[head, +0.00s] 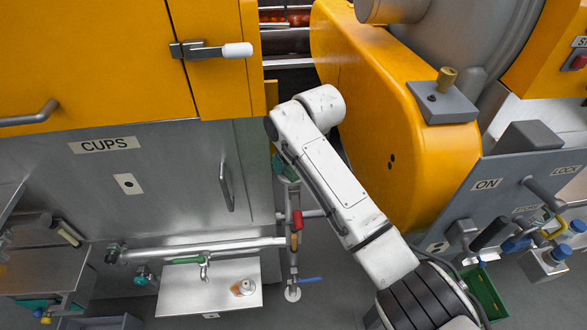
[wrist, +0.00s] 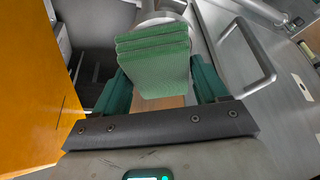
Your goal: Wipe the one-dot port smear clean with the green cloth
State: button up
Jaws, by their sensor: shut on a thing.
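The green cloth (wrist: 153,62) is a thick folded pad in the wrist view, with a tan, wood-coloured part below it. My gripper (wrist: 163,88) has dark green fingers on both sides and is shut on the cloth. In the head view my gripper (head: 281,168) is mostly hidden behind my white arm, beside the grey cabinet's right edge. A white plate with one dark dot (head: 128,184) is on the grey CUPS panel, left of my gripper. I cannot make out a smear or a port opening near it.
A vertical handle (head: 227,184) stands out from the grey panel near my gripper; it also shows in the wrist view (wrist: 248,55). A pipe (head: 200,248) runs below, above a metal tray (head: 180,297). A yellow cover (head: 395,120) is at right.

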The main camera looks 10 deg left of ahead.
jog(key=shift+w+a+f, duration=0.1)
jog(key=shift+w+f, duration=0.25)
jog(key=shift+f, duration=0.05)
notch_tip(320, 180, up, 6)
jog(key=p, duration=0.5)
jog(key=shift+w+r, duration=0.1)
jog(key=shift+r, duration=0.1)
jog(key=shift+r+p, duration=0.7)
jog(key=shift+r, duration=0.8)
jog(key=shift+f, duration=0.15)
